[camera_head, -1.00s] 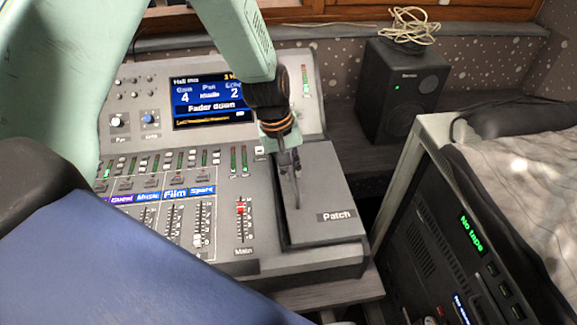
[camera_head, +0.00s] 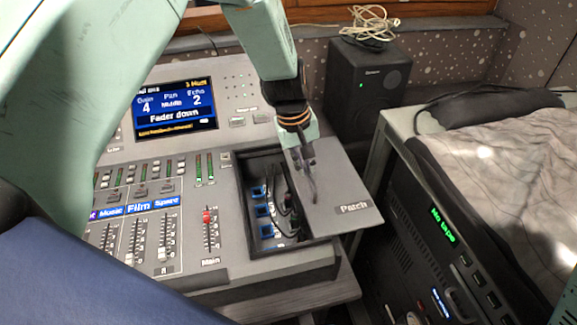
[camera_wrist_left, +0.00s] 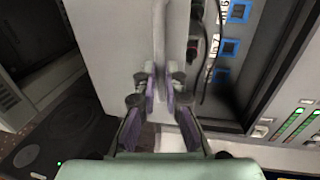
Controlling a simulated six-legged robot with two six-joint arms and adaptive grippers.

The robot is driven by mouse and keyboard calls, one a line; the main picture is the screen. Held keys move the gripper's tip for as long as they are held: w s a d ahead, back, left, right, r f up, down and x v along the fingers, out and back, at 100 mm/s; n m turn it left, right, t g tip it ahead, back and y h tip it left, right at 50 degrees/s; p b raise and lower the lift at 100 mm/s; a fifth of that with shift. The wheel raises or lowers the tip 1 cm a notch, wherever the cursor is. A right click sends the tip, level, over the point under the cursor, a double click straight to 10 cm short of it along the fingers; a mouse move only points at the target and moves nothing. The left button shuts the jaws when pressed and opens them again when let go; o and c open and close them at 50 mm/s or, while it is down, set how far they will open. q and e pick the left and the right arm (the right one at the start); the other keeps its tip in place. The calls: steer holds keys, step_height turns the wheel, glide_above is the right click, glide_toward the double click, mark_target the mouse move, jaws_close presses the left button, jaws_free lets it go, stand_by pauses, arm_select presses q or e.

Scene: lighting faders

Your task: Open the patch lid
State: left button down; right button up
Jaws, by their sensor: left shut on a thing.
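The patch lid (camera_head: 345,185) is a flat grey panel marked "Patch" at the right end of the mixing desk. It is slid part way to the right and overhangs the desk's right edge. The patch bay (camera_head: 262,205) beside it is partly uncovered, with blue-framed sockets and dark cables. My left gripper (camera_head: 308,185) is over the lid, shut on a raised part of it. In the left wrist view the fingers (camera_wrist_left: 160,90) close on a grey ridge of the lid (camera_wrist_left: 110,40). Part of my right arm shows at the right edge; its gripper is out of view.
The mixing desk (camera_head: 185,235) has faders, a red main fader (camera_head: 208,216) and a screen (camera_head: 175,110) reading "Fader down". A black speaker (camera_head: 368,88) with a coiled cable stands behind. A rack unit (camera_head: 425,240) reading "No tape" stands to the right, below a grey cloth.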

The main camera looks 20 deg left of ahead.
arm_select(q)
steer(key=shift+w+d, duration=0.7)
steer(key=shift+d, duration=0.2)
steer(key=shift+w+d, duration=0.15)
steer(key=shift+d, duration=0.05)
steer(key=c, duration=1.5)
jaws_free()
steer(key=shift+s+r, duration=0.1)
steer(key=shift+s, duration=0.1)
steer(key=shift+o, duration=0.4)
steer(key=shift+w, duration=0.1)
steer(key=shift+a+r, duration=0.1)
steer(key=shift+r, duration=0.1)
step_height(320, 180, up, 11)
steer(key=s+a, duration=0.1)
steer(key=shift+s+a+r, duration=0.15)
steer(key=shift+s+a, duration=0.05)
steer(key=shift+a, duration=0.1)
